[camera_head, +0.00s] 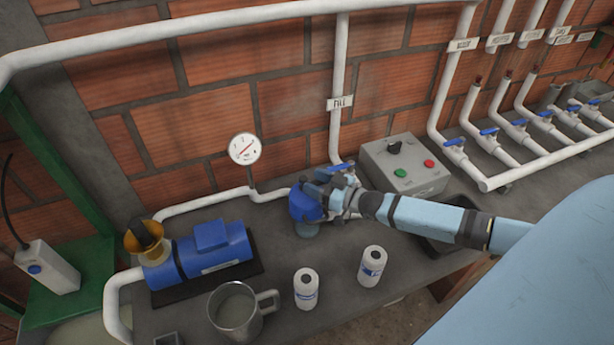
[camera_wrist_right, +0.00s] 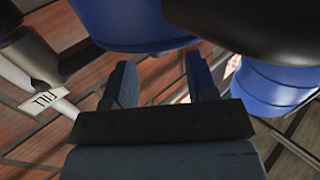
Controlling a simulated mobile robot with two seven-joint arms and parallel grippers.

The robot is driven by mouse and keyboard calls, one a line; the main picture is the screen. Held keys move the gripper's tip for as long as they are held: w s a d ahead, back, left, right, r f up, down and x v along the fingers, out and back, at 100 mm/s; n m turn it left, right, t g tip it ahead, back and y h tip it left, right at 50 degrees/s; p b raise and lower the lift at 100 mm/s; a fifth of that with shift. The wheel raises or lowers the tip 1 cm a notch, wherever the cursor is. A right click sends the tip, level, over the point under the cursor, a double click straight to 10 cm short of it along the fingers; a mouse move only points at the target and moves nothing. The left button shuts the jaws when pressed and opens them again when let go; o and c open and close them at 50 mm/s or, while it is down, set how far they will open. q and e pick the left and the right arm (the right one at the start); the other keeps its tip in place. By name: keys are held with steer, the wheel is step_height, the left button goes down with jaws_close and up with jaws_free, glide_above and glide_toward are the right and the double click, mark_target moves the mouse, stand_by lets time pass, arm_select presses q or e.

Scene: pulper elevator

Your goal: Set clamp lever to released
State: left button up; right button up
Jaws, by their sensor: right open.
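A blue round-bodied fitting (camera_head: 303,207) stands on the counter at the end of the white pipe in the head view. My right gripper (camera_head: 322,188) is right at its upper right side and hides part of it. In the right wrist view my right gripper (camera_wrist_right: 160,82) has its two fingers spread, with nothing visible between them. A blue curved body (camera_wrist_right: 135,22) shows just beyond the fingertips. I cannot make out the clamp lever or its position; it may be hidden by the gripper. My left gripper is not in view.
A grey control box (camera_head: 404,165) with green and red buttons stands behind my right arm. A gauge (camera_head: 245,149) rises behind. Blue-handled valves line the right.

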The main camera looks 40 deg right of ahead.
steer(key=shift+x, duration=1.5)
jaws_close()
steer(key=shift+f, duration=0.1)
